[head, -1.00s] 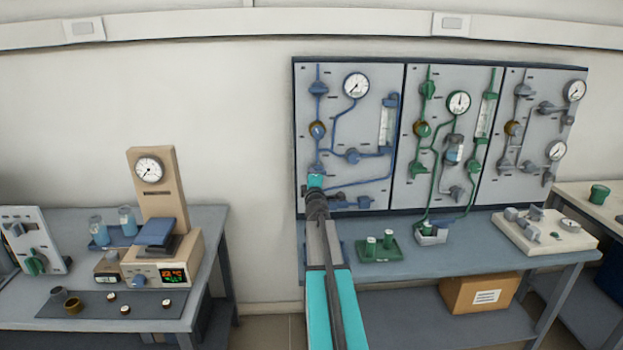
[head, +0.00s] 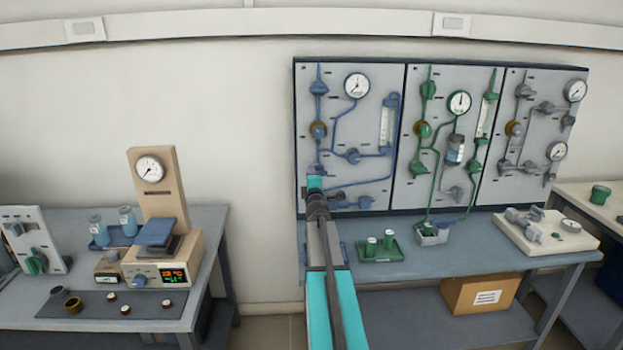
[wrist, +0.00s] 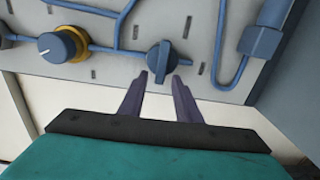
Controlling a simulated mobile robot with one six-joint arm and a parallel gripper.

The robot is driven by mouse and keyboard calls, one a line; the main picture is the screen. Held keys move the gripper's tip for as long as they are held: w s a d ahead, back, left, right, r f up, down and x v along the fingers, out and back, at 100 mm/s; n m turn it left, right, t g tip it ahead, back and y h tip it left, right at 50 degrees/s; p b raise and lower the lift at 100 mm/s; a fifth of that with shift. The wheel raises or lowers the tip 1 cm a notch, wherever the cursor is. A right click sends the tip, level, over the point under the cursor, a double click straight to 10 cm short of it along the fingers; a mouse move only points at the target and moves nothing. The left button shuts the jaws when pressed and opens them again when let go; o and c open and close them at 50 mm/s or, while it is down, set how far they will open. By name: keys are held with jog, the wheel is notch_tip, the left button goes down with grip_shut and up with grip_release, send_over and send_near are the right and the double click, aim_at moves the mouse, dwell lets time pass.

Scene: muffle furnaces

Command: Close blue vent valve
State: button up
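The blue valve handle (wrist: 163,58) is on the grey panel, straight ahead of my gripper in the wrist view. My gripper (wrist: 160,78) has its two dark fingers apart, with the lower end of the handle between the tips. A gap shows on each side, and whether a finger touches it is unclear. In the head view my arm reaches to the lower left of the blue-piped panel (head: 375,115), and its teal end (head: 315,183) hides the fingers and most of this valve.
Below the panels, a green tray (head: 380,253) stands on the bench near my arm.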

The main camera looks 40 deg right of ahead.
jog(key=v, duration=1.3)
jog(key=shift+s+a, duration=0.2)
jog(key=shift+s, duration=0.05)
dwell(0.5)
dwell(0.7)
